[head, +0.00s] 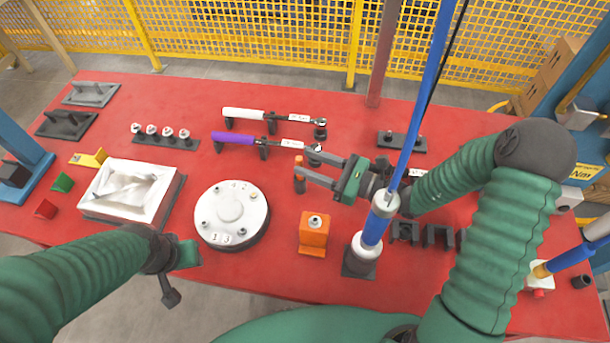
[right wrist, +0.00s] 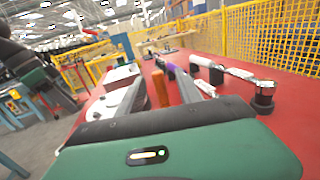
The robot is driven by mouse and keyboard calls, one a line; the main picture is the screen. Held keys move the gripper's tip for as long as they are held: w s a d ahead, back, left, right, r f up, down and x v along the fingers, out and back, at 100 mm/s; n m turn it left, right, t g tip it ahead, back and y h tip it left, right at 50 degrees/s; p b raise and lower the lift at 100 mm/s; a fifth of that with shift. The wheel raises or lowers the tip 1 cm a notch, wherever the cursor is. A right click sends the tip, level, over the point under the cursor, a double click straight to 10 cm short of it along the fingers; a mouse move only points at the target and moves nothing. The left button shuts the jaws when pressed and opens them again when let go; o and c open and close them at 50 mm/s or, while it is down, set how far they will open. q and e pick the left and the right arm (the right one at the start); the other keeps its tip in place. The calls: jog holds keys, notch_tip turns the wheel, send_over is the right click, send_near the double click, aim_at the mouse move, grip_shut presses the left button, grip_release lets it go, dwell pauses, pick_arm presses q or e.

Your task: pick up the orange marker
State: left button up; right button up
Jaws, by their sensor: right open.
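In the right wrist view the marker (right wrist: 160,88) shows between the two fingers (right wrist: 161,97), with no contact visible. My left gripper (head: 175,270) is at the lower left, over the table's front edge, away from the marker. Its jaws cannot be made out.
A purple-handled tool (head: 236,138) and a white-handled tool (head: 245,114) lie behind the marker. A white round flange (head: 231,213) is left of it, and an orange block (head: 313,232) in front. A blue-and-silver upright tool (head: 375,228) stands close to my right arm.

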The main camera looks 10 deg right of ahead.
pick_arm(q)
jog(key=shift+a+f, duration=0.25)
jog(key=shift+a, duration=0.35)
jog(key=shift+a+f, duration=0.2)
jog(key=shift+a, duration=0.35)
jog(key=shift+d+r, duration=0.1)
jog(key=shift+d, duration=0.35)
pick_arm(e)
jog(key=x, duration=0.6)
jog(key=shift+s+f, duration=0.1)
jog(key=shift+f, duration=0.2)
pick_arm(q)
jog(key=shift+d+r, duration=0.1)
jog(key=shift+d, duration=0.3)
pick_arm(e)
jog(key=shift+d, duration=0.35)
jog(key=c, duration=0.4)
pick_arm(q)
jog(key=shift+a, duration=0.2)
pick_arm(e)
jog(key=shift+a, duration=0.3)
jog(key=c, duration=0.5)
pick_arm(q)
jog(key=shift+a, duration=0.3)
pick_arm(e)
jog(key=shift+a, duration=0.25)
grip_shut()
